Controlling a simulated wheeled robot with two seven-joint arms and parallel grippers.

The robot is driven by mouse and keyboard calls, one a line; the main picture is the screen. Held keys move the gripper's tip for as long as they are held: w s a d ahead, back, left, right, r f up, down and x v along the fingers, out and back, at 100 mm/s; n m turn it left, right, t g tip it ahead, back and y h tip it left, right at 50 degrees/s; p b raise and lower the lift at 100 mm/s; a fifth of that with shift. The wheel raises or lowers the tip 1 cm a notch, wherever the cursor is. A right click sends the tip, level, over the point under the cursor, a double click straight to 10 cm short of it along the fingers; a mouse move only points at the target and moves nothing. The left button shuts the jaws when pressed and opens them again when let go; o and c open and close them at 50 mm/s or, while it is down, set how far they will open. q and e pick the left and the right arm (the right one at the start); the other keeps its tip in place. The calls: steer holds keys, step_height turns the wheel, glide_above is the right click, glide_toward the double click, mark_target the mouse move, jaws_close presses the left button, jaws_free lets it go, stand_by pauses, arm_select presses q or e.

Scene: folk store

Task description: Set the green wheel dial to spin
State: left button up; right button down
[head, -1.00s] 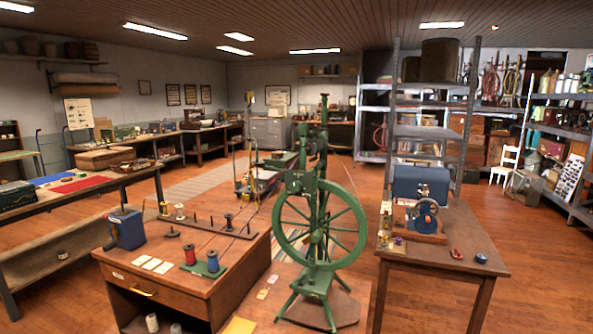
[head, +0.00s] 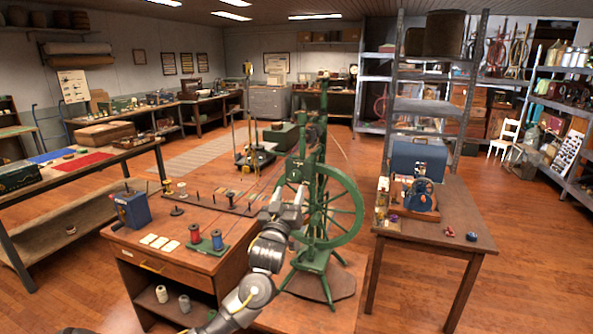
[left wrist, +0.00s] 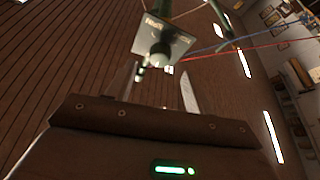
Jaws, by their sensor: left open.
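The green spinning wheel (head: 349,238) stands upright on a low board in the middle of the head view. A small plate with a round knob, likely the dial (left wrist: 160,52), shows just beyond my fingertips in the left wrist view. The lettering on the plate is too blurred to read. My left gripper (head: 297,193) is in front of the wheel's upright, close to the dial, and partly hides that part of the wheel. In the left wrist view its two fingers (left wrist: 160,80) are apart, with nothing seen between them. My right gripper is not in view.
A wooden desk (head: 190,258) with spools and a blue box (head: 131,209) stands to the left. A wooden table (head: 445,235) with a blue hand-cranked machine (head: 420,194) stands to the right. Red and blue threads cross the left wrist view.

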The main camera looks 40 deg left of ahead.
mark_target(294, 178)
arm_select(q)
steer(key=p+x, duration=0.3)
steer(key=x, duration=0.6)
steer(key=shift+w+a, duration=0.1)
steer(key=shift+w, duration=0.05)
steer(key=shift+c, duration=1.2)
steer(key=c, duration=0.7)
